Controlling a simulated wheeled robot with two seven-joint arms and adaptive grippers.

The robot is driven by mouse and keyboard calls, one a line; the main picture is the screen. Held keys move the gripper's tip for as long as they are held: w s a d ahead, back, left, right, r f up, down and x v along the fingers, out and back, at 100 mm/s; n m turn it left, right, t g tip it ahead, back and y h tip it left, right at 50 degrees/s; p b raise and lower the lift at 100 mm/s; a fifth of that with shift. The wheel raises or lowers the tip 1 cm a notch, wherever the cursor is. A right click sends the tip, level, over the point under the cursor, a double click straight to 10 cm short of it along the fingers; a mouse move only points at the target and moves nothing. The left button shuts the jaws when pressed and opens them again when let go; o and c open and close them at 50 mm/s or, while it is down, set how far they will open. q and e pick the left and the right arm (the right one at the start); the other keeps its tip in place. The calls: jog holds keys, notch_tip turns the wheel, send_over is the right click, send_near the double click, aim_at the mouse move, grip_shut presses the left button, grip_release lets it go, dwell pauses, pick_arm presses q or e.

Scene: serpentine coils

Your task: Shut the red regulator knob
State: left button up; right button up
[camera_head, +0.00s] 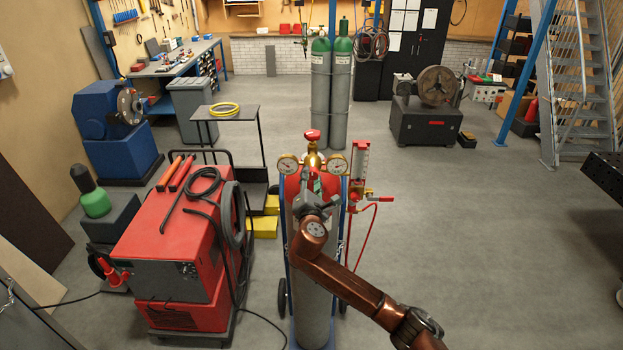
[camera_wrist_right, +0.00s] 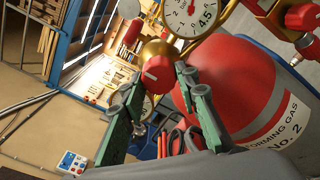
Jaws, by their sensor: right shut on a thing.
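The red regulator knob (camera_wrist_right: 158,74) sits on the brass regulator, between two round gauges. My right gripper (camera_wrist_right: 160,88) is shut on it, with one green-and-grey finger on each side. In the head view my right gripper (camera_head: 315,190) is in front of the regulator and hides most of the knob. The regulator is on a gas cylinder (camera_head: 313,285) with a red shoulder, labelled "FORMING GAS NO. 2" in the wrist view (camera_wrist_right: 285,120). My left gripper is not in view.
A red valve handwheel (camera_head: 313,135) tops the cylinder. A flowmeter (camera_head: 361,160) with a red knob and hose stands to its right. A red welding machine (camera_head: 175,245) with cables is on the left.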

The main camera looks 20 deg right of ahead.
jog(key=shift+f, duration=0.1)
jog(key=o, duration=1.1)
jog(key=v, duration=1.2)
